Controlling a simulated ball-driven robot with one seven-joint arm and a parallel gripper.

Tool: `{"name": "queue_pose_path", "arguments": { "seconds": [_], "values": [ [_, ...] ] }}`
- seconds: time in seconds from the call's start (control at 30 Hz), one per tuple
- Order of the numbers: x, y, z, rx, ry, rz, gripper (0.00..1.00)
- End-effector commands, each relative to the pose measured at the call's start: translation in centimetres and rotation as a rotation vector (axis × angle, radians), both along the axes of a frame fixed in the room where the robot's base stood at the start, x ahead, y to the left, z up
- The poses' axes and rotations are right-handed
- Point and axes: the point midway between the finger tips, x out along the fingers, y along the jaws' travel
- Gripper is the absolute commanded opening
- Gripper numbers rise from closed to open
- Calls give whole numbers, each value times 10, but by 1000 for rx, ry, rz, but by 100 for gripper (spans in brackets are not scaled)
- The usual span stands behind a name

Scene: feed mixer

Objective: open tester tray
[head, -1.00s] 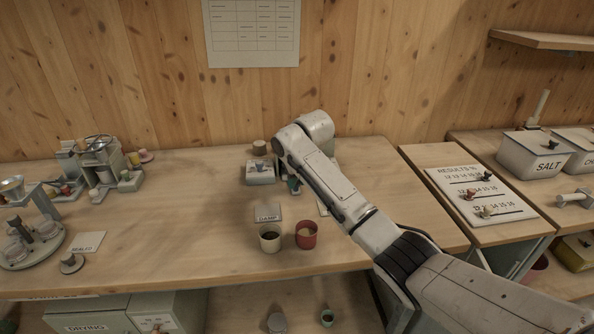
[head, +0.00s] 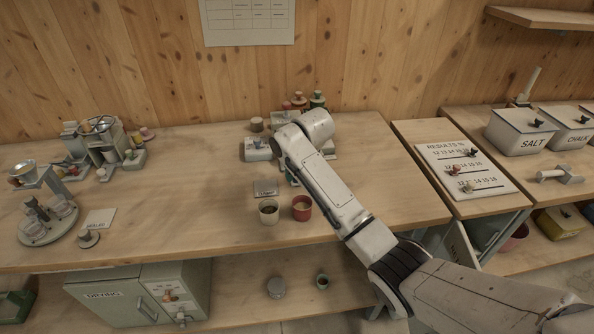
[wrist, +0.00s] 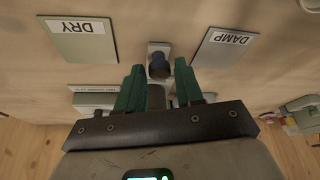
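My gripper (wrist: 159,82) shows in the wrist view with its two green fingers apart. A dark blue knob (wrist: 159,66) on a small grey block (wrist: 159,47) lies in line with the gap between the fingertips; no contact shows. I take this block to be the front of the tester tray. Pale parts of a device (wrist: 95,98) show behind the fingers, mostly hidden by my gripper. In the head view my arm hides the tester, and only a bit of green finger (head: 291,178) shows beside it.
A DRY plate (wrist: 78,40) and a DAMP plate (wrist: 222,48) flank the knob. A grey box (head: 257,150) stands left of my arm.

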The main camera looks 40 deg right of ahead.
Motion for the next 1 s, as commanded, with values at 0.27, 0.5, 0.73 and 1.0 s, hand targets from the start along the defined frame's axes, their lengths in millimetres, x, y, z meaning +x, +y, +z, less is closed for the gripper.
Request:
{"name": "queue_pose_path", "arguments": {
  "seconds": [0.27, 0.5, 0.73, 1.0],
  "values": [
    [0, 0, 1, 0, -1, 0, 52],
    [-2, 1, 8, -1, -3, 0, 52],
    [-15, 5, 44, -2, -7, 1, 52],
    [-33, 10, 86, -1, -3, 1, 52]
  ]
}}
